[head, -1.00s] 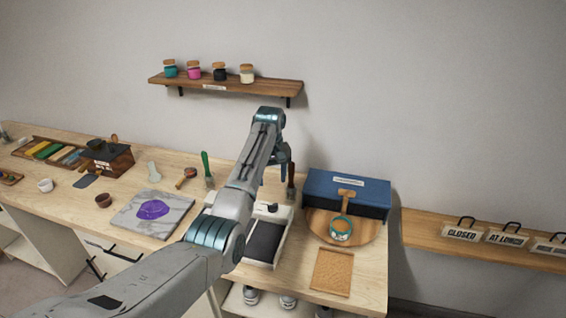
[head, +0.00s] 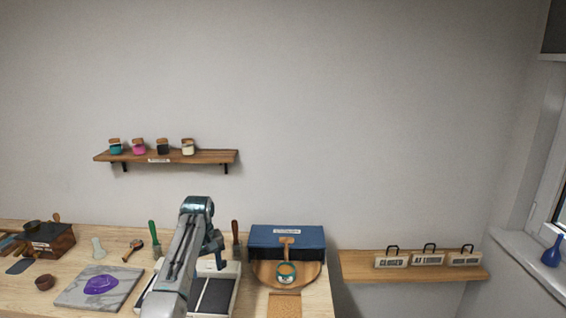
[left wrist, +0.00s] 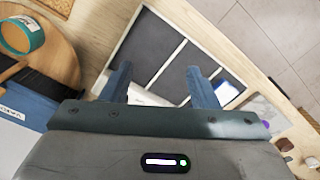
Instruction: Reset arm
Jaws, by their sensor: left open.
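My left gripper (left wrist: 160,88) is open in the left wrist view, its two blue-grey fingers apart with nothing between them. It is over the white tray (left wrist: 118,55) with dark compartments. In the head view my left arm rises from the bottom and its gripper (head: 218,258) hangs above the same tray (head: 232,298). The fingertips are small there. My right gripper is in neither view.
A blue box (head: 262,236) and a round wooden board (head: 312,272) stand to the right of the tray. A marble slab (head: 70,293) with a purple patch (head: 101,285) lies to the left. A jar shelf (head: 215,157) and a sign shelf (head: 350,268) are on the wall.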

